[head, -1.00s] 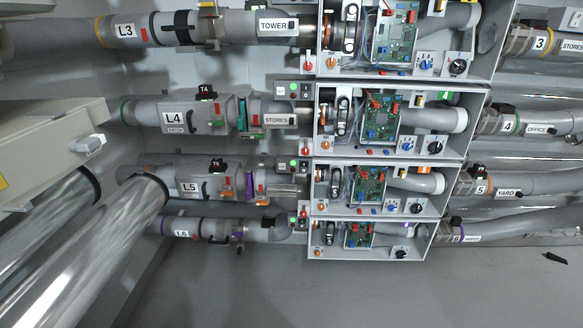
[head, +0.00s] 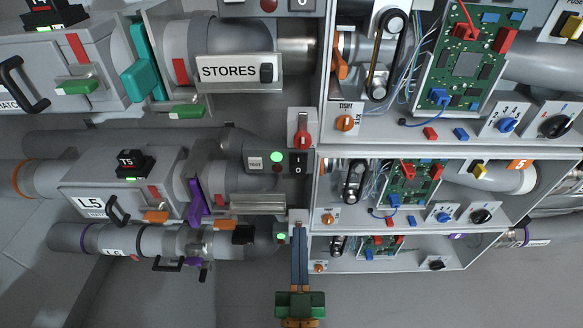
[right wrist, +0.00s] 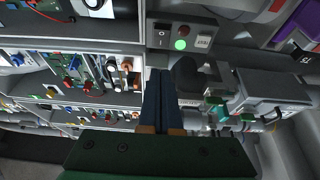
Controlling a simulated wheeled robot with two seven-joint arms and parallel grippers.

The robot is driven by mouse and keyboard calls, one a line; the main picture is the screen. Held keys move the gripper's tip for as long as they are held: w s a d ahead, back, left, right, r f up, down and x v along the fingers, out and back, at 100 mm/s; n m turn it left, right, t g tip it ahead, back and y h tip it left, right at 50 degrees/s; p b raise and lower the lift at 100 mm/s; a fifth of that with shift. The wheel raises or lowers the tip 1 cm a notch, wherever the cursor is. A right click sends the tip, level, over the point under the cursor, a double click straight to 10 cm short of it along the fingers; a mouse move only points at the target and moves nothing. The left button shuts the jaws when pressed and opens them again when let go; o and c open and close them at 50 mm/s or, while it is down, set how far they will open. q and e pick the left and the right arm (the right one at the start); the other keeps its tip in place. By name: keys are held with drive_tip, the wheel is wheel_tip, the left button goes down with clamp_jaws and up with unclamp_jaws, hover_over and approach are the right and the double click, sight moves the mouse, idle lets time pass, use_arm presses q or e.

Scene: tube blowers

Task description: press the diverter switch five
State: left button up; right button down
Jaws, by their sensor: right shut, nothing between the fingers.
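In the head view the row-five switch box (head: 278,162) sits right of pipe L5 (head: 90,205). It has a lit green lamp, a TEST label and a black rocker (head: 299,163). My right gripper (head: 300,228) is shut and empty, pointing up, with its tips below this box and beside the row-six box. In the right wrist view the gripper tips (right wrist: 160,72) point at a switch box (right wrist: 182,37) with a black rocker, red button and green lamp, apparently row five's. Whether the tips touch anything cannot be told. My left gripper is out of view.
Open cabinets with circuit boards (head: 408,185) and knobs stand just right of the switch boxes. Bare grey wall lies below the rows.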

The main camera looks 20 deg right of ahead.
drive_tip(key=p, duration=0.1)
approach(299, 166)
wheel_tip(299, 166, up, 4)
drive_tip(key=w, duration=0.2)
drive_tip(key=shift+w+d+f+b, duration=0.3)
drive_tip(key=shift+w+f, duration=0.05)
drive_tip(key=shift+w, duration=0.2)
drive_tip(key=shift+w+d+f+b, duration=0.3)
drive_tip(key=shift+w+f, duration=0.05)
drive_tip(key=shift+w, duration=0.2)
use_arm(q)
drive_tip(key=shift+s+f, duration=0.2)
use_arm(e)
drive_tip(key=shift+w+d+f, duration=0.1)
drive_tip(key=shift+w+d, duration=0.05)
drive_tip(key=shift+w, duration=0.4)
